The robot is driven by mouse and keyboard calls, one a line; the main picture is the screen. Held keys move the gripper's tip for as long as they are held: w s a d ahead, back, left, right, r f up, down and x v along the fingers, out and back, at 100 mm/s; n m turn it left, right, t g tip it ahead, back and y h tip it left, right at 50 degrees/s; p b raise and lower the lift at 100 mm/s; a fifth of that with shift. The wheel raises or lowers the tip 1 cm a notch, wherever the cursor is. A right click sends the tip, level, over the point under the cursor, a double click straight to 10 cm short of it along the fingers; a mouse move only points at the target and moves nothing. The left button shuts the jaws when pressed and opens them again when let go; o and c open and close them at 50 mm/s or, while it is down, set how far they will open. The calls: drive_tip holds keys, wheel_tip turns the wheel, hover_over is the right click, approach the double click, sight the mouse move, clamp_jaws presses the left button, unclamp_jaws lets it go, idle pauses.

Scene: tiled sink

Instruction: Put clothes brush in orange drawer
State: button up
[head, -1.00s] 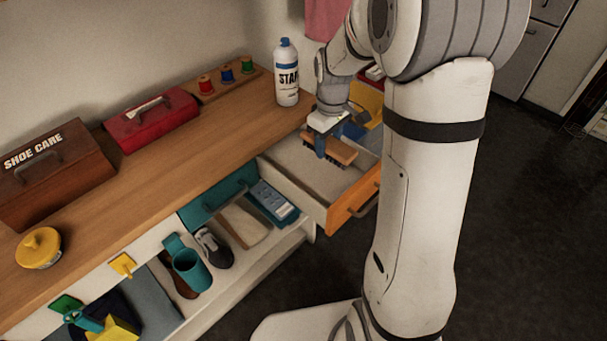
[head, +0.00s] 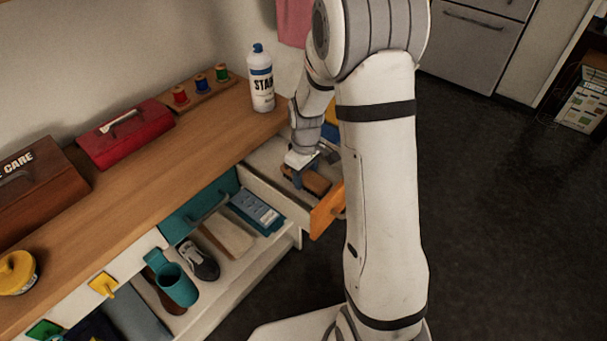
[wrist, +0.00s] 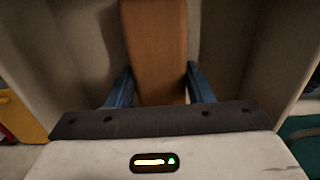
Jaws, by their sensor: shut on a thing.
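The clothes brush (head: 316,184) has a brown wooden back and lies inside the orange drawer's outline, low between its walls. The orange drawer (head: 326,210) is pulled out from under the counter, with an orange front and pale walls. My gripper (head: 303,180) reaches down into the drawer, its blue fingers shut on the brush. In the wrist view the brush back (wrist: 157,50) runs between the two blue fingers (wrist: 160,88), with pale drawer walls on both sides. The brush's bristles are hidden, so I cannot tell whether they touch the drawer floor.
A white stain spray bottle (head: 262,80) stands on the wooden counter (head: 165,155) above the drawer. A teal drawer front (head: 205,205) is left of it, over a shelf with shoes (head: 200,260) and a blue box (head: 258,212).

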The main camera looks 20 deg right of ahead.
sight(306, 174)
drive_tip(key=shift+f, duration=0.2)
drive_tip(key=o, duration=1)
drive_tip(key=shift+r, duration=0.1)
drive_tip(key=shift+o, duration=0.2)
wheel_tip(306, 174, up, 11)
drive_tip(key=s+r+m+t, duration=0.1)
drive_tip(key=s+r+m, duration=0.2)
drive_tip(key=s, duration=0.7)
drive_tip(key=s+r+m+t, duration=0.1)
drive_tip(key=s+r+m, duration=0.3)
drive_tip(key=s, duration=0.6)
drive_tip(key=shift+s+a+r+p, duration=0.15)
drive_tip(key=shift+a+r+p, duration=0.3)
drive_tip(key=shift+r, duration=0.35)
